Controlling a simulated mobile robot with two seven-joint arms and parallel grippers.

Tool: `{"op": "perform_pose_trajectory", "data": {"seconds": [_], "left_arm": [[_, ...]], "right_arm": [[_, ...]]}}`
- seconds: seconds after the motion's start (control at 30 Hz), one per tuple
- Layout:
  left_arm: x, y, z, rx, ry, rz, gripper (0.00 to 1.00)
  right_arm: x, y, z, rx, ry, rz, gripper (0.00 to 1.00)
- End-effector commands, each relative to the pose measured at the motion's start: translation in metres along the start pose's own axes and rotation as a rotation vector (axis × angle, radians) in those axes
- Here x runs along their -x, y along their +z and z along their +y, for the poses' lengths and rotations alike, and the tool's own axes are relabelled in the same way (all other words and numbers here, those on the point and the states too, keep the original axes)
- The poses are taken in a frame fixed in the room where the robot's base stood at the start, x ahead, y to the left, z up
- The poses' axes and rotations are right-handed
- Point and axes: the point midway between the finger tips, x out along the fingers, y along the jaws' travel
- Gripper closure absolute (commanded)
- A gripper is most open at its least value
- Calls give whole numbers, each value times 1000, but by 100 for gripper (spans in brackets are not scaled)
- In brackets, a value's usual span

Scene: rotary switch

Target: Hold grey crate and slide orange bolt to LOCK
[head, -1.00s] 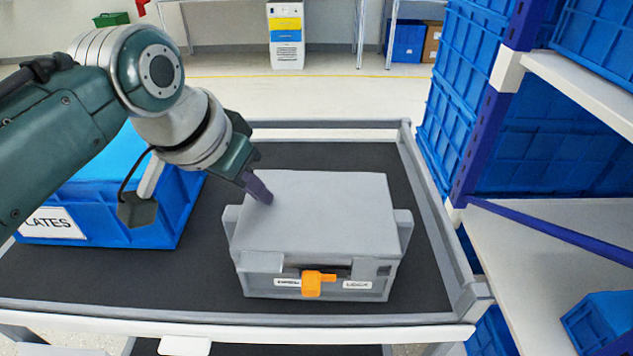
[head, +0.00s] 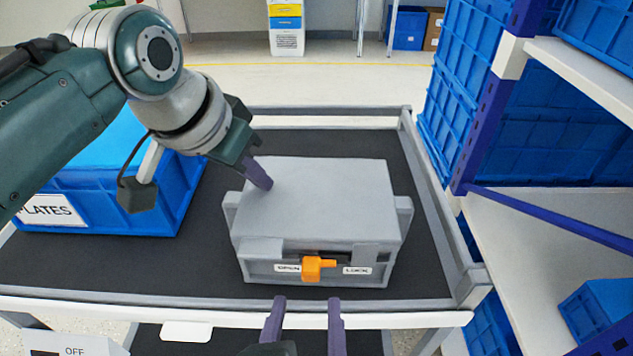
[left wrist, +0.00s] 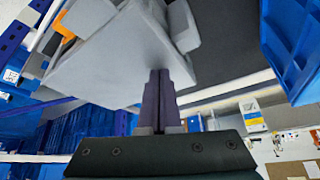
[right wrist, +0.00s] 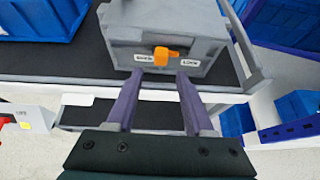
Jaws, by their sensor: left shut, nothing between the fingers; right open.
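The grey crate (head: 320,205) stands on the dark top of a cart; it also shows in the left wrist view (left wrist: 115,55) and right wrist view (right wrist: 180,22). The orange bolt (head: 313,268) is on its front face, between an OPEN label (head: 287,268) and a LOCK label (head: 357,270), nearer OPEN. The bolt also shows in the right wrist view (right wrist: 163,56). My left gripper (head: 264,184) is shut and empty, its fingertips at the lid's left part, seemingly touching it. My right gripper (head: 306,302) is open and empty, in front of the crate and apart from the bolt.
A blue crate labelled PLATES (head: 155,210) stands left of the grey crate on the cart. The cart has a raised grey rim (head: 440,235). A shelf rack (head: 560,240) with blue bins is on the right. Dark cart surface is free around the grey crate.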

Motion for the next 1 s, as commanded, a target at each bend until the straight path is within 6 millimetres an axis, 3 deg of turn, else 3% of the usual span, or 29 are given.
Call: {"op": "perform_pose_trajectory", "data": {"seconds": [0.33,0.77,1.0], "left_arm": [[-3,5,-1,2,-1,-12,100],[-3,6,-1,2,-1,-13,100],[-3,6,-1,2,-1,-14,100]], "right_arm": [[-44,0,-1,-3,-3,1,48],[-52,-1,-1,-6,-2,3,48],[-52,-1,-1,-6,-2,3,74]]}}
